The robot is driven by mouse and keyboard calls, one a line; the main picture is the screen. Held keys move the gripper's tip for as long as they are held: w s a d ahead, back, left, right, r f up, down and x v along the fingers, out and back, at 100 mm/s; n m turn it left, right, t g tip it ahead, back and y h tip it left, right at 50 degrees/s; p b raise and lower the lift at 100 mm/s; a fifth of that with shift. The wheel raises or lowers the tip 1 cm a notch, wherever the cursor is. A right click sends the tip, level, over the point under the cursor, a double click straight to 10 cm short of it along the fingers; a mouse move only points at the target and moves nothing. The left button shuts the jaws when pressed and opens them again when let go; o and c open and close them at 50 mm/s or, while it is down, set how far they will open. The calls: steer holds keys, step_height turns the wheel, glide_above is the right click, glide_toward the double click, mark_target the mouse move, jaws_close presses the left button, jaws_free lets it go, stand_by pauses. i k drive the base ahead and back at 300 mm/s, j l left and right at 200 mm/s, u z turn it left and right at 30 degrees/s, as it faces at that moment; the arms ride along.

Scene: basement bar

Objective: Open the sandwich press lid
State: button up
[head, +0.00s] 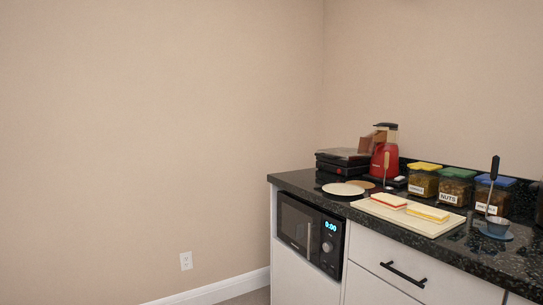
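The sandwich press (343,161) is a dark, low, boxy appliance at the far left end of the counter, close to the wall corner. Its lid (343,153) appears down, lying over the base; it is small in the view, so I cannot tell whether there is a slight gap. My gripper does not show in the head view.
The black speckled counter (293,178) also holds a red appliance (384,158), a pale plate (343,189), a board (430,225) with two sandwiches, and several labelled jars. A microwave (311,234) sits below. Floor room at left is mostly out of view.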

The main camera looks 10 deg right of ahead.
mark_target(345, 157)
steer(key=i+j+u, duration=0.25)
steer(key=i, duration=0.4)
steer(key=i+u, duration=0.2)
steer(key=i, duration=0.45)
steer(key=i+j+z, duration=0.1)
steer(key=i+z, duration=0.3)
steer(key=i+j+z, duration=0.35)
steer(key=i, duration=0.15)
steer(key=i+j+z, duration=0.75)
